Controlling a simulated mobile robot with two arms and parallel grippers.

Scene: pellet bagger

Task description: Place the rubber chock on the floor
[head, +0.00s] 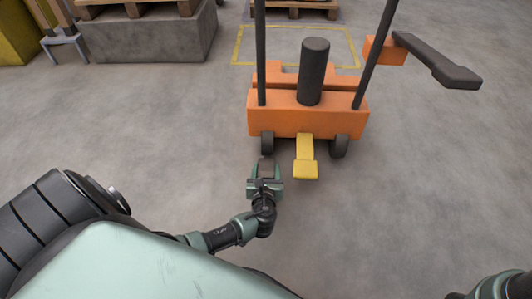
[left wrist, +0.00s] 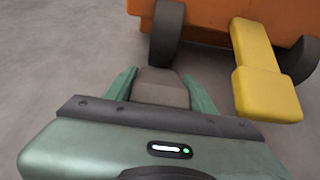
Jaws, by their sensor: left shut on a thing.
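My left gripper (head: 266,173) is shut on the rubber chock (head: 266,167), a dark grey-brown block. In the left wrist view the chock (left wrist: 161,90) sits between the two green fingers (left wrist: 160,84), with its far end just in front of a black wheel (left wrist: 167,33). That is the left wheel (head: 267,143) of an orange wheeled truck (head: 300,117). I cannot tell whether the chock touches the wheel or the concrete floor (head: 190,160). My right gripper is not in view; only a bit of my right arm shows at the lower right.
A yellow pedal (head: 306,168) sticks out from the truck just right of my left gripper; it also shows in the left wrist view (left wrist: 266,92). The truck has dark upright posts and a dark handle (head: 440,63). Floor to the left is clear up to a grey block (head: 150,40).

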